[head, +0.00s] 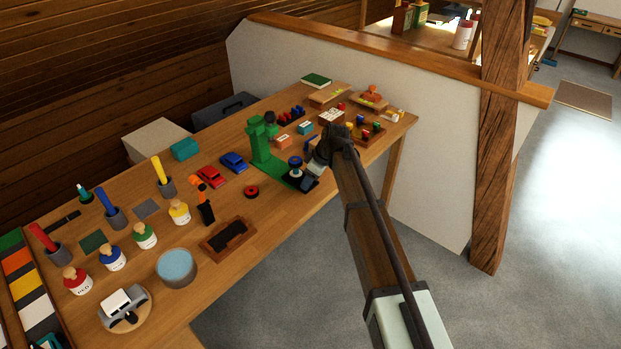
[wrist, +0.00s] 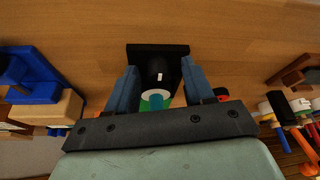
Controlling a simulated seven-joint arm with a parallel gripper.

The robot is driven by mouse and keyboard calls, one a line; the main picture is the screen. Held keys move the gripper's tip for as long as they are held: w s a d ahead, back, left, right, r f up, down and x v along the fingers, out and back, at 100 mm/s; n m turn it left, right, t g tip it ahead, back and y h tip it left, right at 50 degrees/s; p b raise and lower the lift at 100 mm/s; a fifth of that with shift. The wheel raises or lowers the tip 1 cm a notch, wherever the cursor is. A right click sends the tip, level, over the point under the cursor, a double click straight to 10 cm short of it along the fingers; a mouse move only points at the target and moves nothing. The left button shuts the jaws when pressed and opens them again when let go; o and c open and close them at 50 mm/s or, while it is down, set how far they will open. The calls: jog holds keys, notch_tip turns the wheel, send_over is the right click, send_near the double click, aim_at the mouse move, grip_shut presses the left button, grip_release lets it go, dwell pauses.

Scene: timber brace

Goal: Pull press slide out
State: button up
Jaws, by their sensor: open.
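The green press (head: 262,140) stands upright on its green base near the middle of the bench. Its black slide (head: 302,181) lies at the front end of the base, and a round blue-and-white part shows just behind it. In the wrist view the black slide plate (wrist: 136,52) carries a rounded black knob (wrist: 158,72), with a white ring and teal centre just below. My gripper (wrist: 158,78) is open, its two blue-grey fingers on either side of the knob. I cannot tell whether they touch it. The head view shows my gripper (head: 314,164) beside the slide, partly hidden by my arm.
An orange block (head: 283,142) and a tray of coloured pieces (head: 366,132) lie behind and right. Bare wood lies in front of the slide.

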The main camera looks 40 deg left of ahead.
jog(key=shift+r, duration=0.1)
jog(key=v, duration=1.3)
jog(key=shift+d+r, duration=0.2)
jog(key=shift+r, duration=0.05)
